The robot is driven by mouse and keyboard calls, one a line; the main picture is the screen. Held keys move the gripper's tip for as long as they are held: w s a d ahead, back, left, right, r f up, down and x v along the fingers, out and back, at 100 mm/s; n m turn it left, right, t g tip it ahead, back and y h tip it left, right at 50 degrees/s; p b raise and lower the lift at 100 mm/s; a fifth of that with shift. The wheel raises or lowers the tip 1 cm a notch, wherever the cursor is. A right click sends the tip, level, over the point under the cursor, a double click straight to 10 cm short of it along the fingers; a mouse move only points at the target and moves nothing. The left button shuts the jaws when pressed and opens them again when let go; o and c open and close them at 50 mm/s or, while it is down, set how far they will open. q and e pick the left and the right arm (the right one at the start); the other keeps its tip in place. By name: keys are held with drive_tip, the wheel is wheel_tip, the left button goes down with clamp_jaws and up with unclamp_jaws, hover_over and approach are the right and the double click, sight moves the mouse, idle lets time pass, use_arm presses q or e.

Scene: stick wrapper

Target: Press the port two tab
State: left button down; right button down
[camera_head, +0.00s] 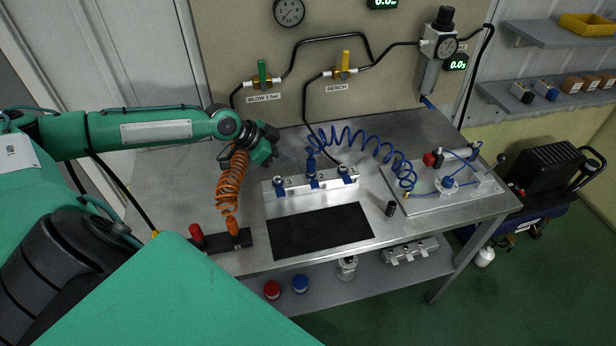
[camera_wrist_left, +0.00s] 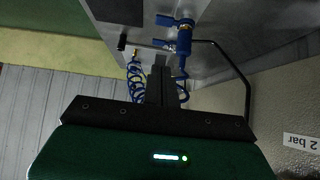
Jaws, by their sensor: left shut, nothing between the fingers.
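A silver manifold block (camera_head: 300,187) with several ports and blue tabs lies mid-bench. The port two tab (camera_head: 314,177) is at the middle port, where a blue fitting (camera_head: 311,161) stands upright with the blue coiled hose (camera_head: 345,136) leading off it. The blue fitting also shows in the left wrist view (camera_wrist_left: 185,45), with blue tabs beside it. My left gripper (camera_head: 274,143) is up and left of the manifold, apart from it. Its dark fingers (camera_wrist_left: 160,82) are shut and empty in the left wrist view. My right gripper is not in view.
An orange coiled hose (camera_head: 230,185) hangs just below my left gripper, left of the manifold. A black mat (camera_head: 320,231) lies in front of the manifold. A plate with fittings (camera_head: 440,195) is at the right. Black pipes and gauges run along the back panel (camera_head: 220,50).

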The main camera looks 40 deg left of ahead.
use_arm(q)
drive_tip(key=p, duration=0.3)
hover_over(318, 184)
drive_tip(key=s+a, duration=0.2)
wheel_tip(318, 184, down, 6)
drive_tip(key=shift+f+p, duration=0.55)
drive_tip(key=shift+f, duration=1.35)
